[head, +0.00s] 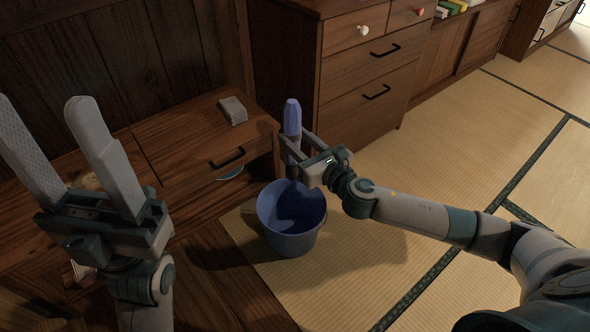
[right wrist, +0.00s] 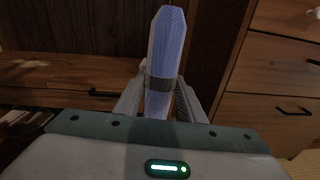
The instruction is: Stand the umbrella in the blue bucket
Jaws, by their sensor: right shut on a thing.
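The umbrella (head: 292,117) is folded, pale blue-violet and upright. My right gripper (head: 293,146) is shut on it above the back of the bucket. In the right wrist view the umbrella (right wrist: 166,50) stands between the fingers, with a grey band around it. My left gripper (head: 92,165) is open and empty at the left, over the wooden furniture.
A low wooden cabinet (head: 200,140) with a small grey box (head: 233,110) on top is behind and left of the bucket. A taller drawer chest (head: 350,70) stands behind the right gripper. The tatami floor (head: 450,150) at right is clear.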

